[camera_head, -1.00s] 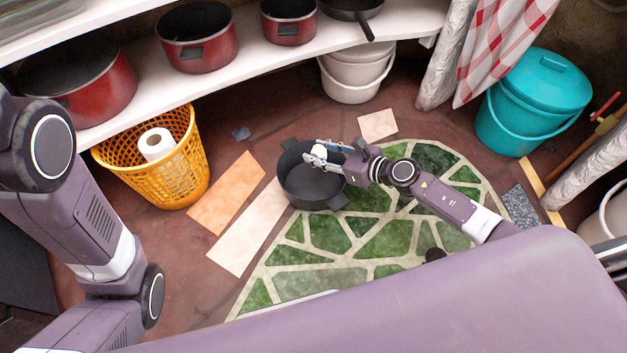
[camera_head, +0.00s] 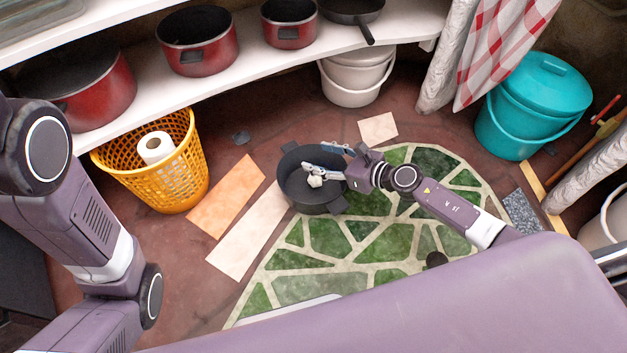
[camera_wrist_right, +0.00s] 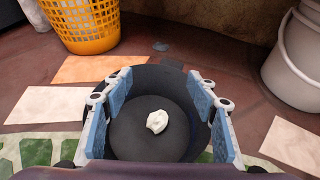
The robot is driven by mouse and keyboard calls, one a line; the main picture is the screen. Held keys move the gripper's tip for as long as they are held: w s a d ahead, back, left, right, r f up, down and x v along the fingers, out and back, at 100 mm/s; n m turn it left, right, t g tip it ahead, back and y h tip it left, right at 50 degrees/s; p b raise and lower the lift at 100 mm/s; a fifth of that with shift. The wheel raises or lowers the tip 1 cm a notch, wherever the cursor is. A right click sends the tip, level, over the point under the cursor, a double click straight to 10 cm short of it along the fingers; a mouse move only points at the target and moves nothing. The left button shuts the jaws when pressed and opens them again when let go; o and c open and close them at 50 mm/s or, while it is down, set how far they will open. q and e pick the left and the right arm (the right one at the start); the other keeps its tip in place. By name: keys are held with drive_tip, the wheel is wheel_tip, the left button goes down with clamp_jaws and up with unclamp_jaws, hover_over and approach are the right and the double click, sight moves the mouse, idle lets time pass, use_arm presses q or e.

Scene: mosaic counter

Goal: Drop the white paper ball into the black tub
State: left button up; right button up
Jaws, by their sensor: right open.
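The black tub (camera_head: 298,190) is a round, dark, open container on the green mosaic floor patch. The white paper ball (camera_head: 315,181) is small and crumpled and shows inside the tub's rim. In the right wrist view the ball (camera_wrist_right: 157,122) shows against the tub's dark floor (camera_wrist_right: 135,135); I cannot tell if it has come to rest. My right gripper (camera_head: 314,156) is open above the tub, its fingers spread and clear of the ball. Its blue pads also show in the right wrist view (camera_wrist_right: 157,86). My left arm shows at the left, but its gripper is out of view.
A yellow basket (camera_head: 187,186) with a paper roll (camera_head: 155,147) stands left of the tub. A white lidded bucket (camera_head: 352,92) is behind, under a shelf (camera_head: 236,68) holding red pots. A teal bucket (camera_head: 520,125) stands at right. Flat tiles (camera_head: 227,196) lie beside the tub.

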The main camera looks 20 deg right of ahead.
drive_tip(key=v, duration=1.1)
drive_tip(key=shift+s+d, duration=0.15)
drive_tip(key=shift+r, duration=0.1)
